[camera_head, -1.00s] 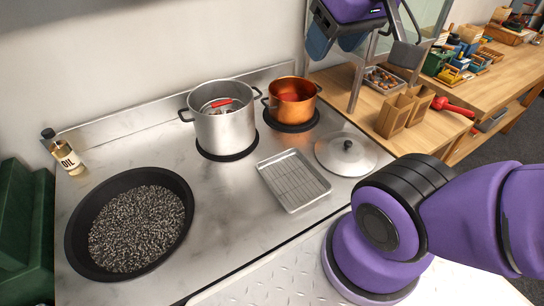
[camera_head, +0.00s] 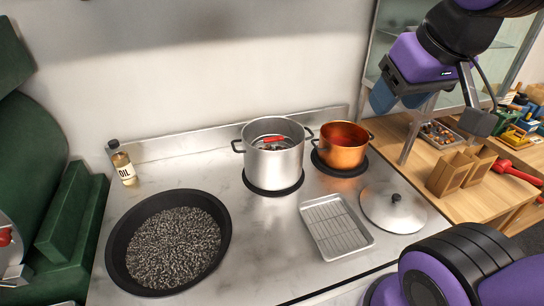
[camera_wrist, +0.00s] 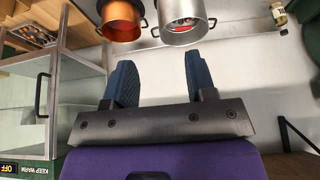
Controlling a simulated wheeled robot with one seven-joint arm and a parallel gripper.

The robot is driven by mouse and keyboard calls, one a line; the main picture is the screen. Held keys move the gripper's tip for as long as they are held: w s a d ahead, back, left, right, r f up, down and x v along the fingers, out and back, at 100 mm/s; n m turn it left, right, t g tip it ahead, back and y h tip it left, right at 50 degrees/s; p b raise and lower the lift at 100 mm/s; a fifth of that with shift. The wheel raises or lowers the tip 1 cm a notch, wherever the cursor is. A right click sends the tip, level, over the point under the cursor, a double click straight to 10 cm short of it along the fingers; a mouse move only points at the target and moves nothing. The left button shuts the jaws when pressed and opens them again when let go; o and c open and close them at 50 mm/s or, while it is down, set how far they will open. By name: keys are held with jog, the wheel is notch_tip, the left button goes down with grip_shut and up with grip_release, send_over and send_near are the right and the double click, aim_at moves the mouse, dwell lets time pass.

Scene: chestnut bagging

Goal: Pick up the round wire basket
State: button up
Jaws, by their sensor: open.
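The silver pot (camera_head: 275,166) stands on a black burner on the steel counter. Inside it shows a metal basket-like thing (camera_head: 268,147) with a red handle or grip, probably the round wire basket. Most of it is hidden by the pot wall. In the wrist view the pot (camera_wrist: 182,36) is at the top, and a bit of red shows in it. My gripper (camera_head: 432,108) is open and empty, in the air to the right of the pots. In the wrist view its two blue fingers (camera_wrist: 157,68) are apart with nothing between them.
A copper pot (camera_head: 343,152) stands just right of the silver pot. A rack tray (camera_head: 345,242) and a lid (camera_head: 392,212) lie in front. A black pan (camera_head: 116,255) of dark grains is front left, an oil bottle (camera_head: 122,165) behind. A glass case (camera_wrist: 82,95) stands close beside the gripper.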

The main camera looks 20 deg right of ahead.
jog(key=w+a+n+g, duration=0.15)
jog(key=w+n, duration=0.35)
jog(key=w, duration=0.6)
jog(key=n+g+y, duration=0.3)
jog(key=n+y, duration=0.1)
jog(key=n, duration=0.8)
send_over(274, 138)
jog(key=d, duration=0.4)
jog(key=f, duration=2.2)
jog(key=shift+s+a, duration=0.1)
jog(key=shift+a, duration=0.15)
jog(key=shift+y, duration=0.3)
jog(key=x, duration=0.5)
jog(key=shift+f, duration=0.35)
jog(key=shift+x, duration=2.8)
jog(key=shift+s+a+r, duration=0.1)
jog(key=shift+s+a, duration=0.05)
grip_shut()
